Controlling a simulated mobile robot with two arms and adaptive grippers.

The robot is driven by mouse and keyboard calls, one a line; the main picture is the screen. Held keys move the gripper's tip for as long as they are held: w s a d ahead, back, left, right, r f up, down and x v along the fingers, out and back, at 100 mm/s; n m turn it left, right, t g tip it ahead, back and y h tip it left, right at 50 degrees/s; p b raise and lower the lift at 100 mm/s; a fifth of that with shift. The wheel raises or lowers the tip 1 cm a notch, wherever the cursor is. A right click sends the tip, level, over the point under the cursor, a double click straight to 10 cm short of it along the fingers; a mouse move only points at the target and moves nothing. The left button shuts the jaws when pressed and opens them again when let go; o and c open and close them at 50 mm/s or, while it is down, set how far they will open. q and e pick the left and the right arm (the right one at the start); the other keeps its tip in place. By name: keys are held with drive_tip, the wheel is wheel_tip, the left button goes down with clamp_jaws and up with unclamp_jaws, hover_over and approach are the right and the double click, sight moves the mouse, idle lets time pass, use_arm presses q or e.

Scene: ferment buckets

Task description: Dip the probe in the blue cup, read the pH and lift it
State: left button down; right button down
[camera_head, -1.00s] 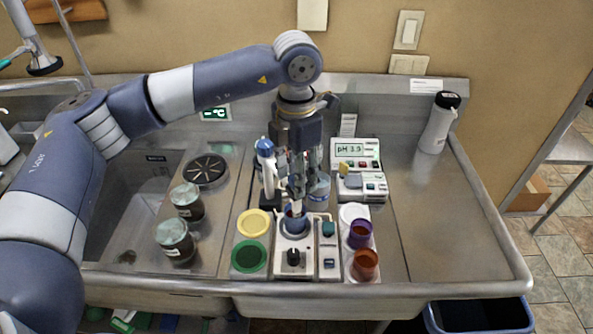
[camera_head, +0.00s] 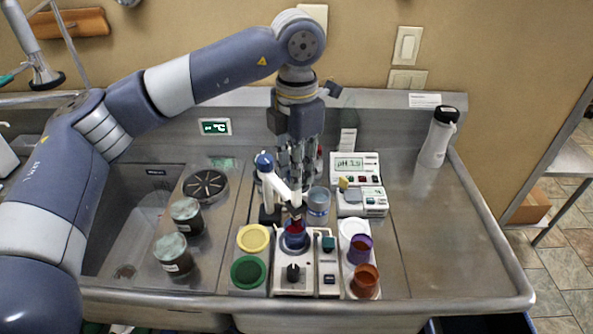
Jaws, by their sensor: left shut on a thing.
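My left gripper (camera_head: 297,190) comes down from above over the stirrer and is shut on the probe (camera_head: 297,209), whose upper part its fingers hide. The blue cup (camera_head: 294,240) stands on the white stirrer base (camera_head: 293,276), with reddish colour at its mouth. The probe is upright over the cup; I cannot tell whether its tip is inside. The pH meter (camera_head: 355,167) behind right shows a lit pH reading, too blurred to read surely. My right gripper is not in view.
Purple (camera_head: 360,248) and orange (camera_head: 365,281) cups stand right. Two dark jars (camera_head: 186,215) sit further left. A bottle (camera_head: 318,207) stands close behind the stirrer.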

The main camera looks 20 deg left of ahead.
use_arm(q)
drive_tip(key=c, duration=1.4)
unclamp_jaws()
drive_tip(key=shift+w+r, duration=0.1)
drive_tip(key=shift+r, duration=0.3)
drive_tip(key=shift+o, duration=0.2)
drive_tip(key=shift+f, duration=0.1)
wheel_tip(320, 180, up, 12)
